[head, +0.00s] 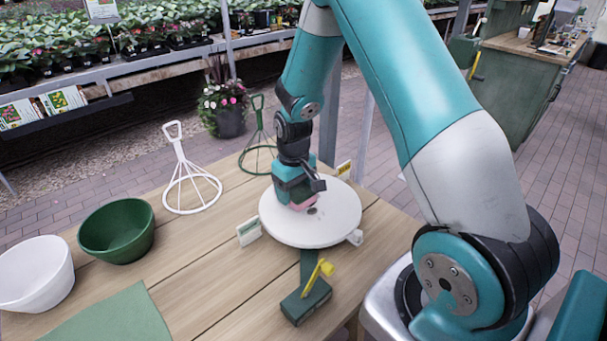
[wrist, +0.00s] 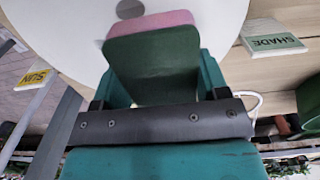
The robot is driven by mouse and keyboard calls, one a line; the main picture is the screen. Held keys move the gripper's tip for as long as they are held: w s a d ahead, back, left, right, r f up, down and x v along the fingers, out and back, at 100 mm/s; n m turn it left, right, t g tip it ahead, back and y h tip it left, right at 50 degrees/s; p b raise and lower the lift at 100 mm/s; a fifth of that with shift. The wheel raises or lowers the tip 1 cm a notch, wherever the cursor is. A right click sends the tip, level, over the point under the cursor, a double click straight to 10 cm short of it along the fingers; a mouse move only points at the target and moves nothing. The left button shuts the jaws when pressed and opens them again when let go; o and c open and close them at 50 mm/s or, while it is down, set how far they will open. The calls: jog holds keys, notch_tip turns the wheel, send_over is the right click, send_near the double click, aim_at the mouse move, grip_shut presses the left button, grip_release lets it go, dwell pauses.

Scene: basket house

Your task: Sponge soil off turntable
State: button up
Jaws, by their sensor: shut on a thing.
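The turntable (head: 335,226) is a round white disc on the wooden table, and it fills the top of the wrist view (wrist: 60,28). A dark round patch of soil (head: 313,211) lies on it, also visible at the top of the wrist view (wrist: 130,9). My gripper (head: 298,197) is shut on a sponge with a green body (wrist: 152,62) and a pink face (head: 304,205). The sponge is over the disc, right beside the soil patch. I cannot tell whether its pink face touches the disc.
A dark green box (head: 305,301) with a yellow lever (head: 318,272) stands in front of the turntable. A SHADE sign (wrist: 274,41) and a SUN sign (wrist: 34,76) flank the disc. A green bowl (head: 117,232), white bowl (head: 36,275) and white wire stand (head: 190,187) are left.

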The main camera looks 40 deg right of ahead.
jog(key=shift+r+p, duration=1.55)
jog(key=shift+r, duration=0.75)
